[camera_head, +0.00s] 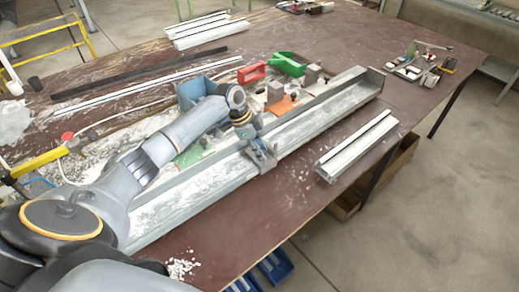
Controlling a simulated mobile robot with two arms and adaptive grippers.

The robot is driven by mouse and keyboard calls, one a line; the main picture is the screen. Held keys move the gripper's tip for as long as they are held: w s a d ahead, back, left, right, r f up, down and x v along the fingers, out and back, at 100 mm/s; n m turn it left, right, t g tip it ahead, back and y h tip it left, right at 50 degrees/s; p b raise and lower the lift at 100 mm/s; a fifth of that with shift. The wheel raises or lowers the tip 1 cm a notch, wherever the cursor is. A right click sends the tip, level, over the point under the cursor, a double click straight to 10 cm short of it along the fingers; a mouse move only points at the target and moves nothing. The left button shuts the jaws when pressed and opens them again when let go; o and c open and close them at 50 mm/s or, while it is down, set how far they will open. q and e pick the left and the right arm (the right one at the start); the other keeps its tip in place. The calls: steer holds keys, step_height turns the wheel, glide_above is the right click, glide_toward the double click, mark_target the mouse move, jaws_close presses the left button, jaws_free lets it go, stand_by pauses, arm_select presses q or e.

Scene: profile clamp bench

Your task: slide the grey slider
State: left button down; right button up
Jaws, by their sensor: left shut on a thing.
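A long grey metal channel profile (325,112) lies diagonally across the brown bench, from the lower left to the upper right. The grey slider (265,161) sits on the profile's near side, about midway along it. My left arm comes in from the lower left. My left gripper (256,145) is at the slider and shut on it, and it hides part of the slider. The exact finger contact is too small to make out. My right gripper is not in view.
Short white profiles (357,145) lie at the right near the bench edge. A yellow tool (38,160) lies at left. White chips litter the bench.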

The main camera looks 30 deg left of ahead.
arm_select(q)
steer(key=shift+r, duration=0.1)
stand_by(0.3)
steer(key=c, duration=1.4)
jaws_free()
steer(key=shift+a, duration=0.1)
steer(key=v, duration=1.2)
steer(key=shift+s, duration=0.1)
